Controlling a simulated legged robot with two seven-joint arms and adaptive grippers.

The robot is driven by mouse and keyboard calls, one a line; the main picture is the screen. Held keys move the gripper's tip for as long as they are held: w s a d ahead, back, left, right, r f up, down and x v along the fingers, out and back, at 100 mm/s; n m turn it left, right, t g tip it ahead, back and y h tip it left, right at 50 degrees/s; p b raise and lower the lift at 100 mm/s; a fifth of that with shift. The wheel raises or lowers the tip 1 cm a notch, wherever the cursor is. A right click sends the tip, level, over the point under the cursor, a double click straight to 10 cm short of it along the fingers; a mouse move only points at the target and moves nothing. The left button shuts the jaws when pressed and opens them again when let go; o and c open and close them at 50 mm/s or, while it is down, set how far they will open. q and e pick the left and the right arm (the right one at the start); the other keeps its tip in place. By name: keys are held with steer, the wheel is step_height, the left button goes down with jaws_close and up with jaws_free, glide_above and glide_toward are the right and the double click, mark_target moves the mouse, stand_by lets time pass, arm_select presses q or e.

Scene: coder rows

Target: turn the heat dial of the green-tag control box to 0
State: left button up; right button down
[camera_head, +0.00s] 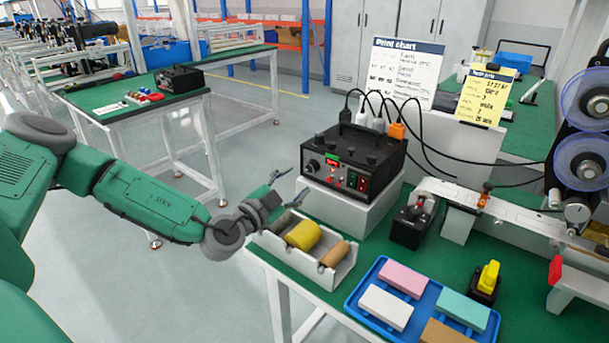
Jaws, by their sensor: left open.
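A black control box (355,155) stands on a white block (345,208) on the green table. A round dial (312,165) is at the left of its front face, with a small lit red display (332,162) beside it. Small green and red parts show on the right of that face. I cannot clearly tell a green tag or read the dial's setting. My left gripper (286,187) is open and empty, in front and left of the box, apart from the dial, with its fingers towards the box. My right gripper is not in view.
A white bin (335,275) with yellow and brown rolls lies below my left gripper. A blue tray (365,322) with coloured blocks is in front. Plugs and black cables rise behind the box. Another black box (180,78) stands on a far table.

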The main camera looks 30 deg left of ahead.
arm_select(q)
steer(key=s, duration=0.6)
steer(key=shift+s+a+f, duration=0.35)
steer(key=shift+s+a, duration=0.05)
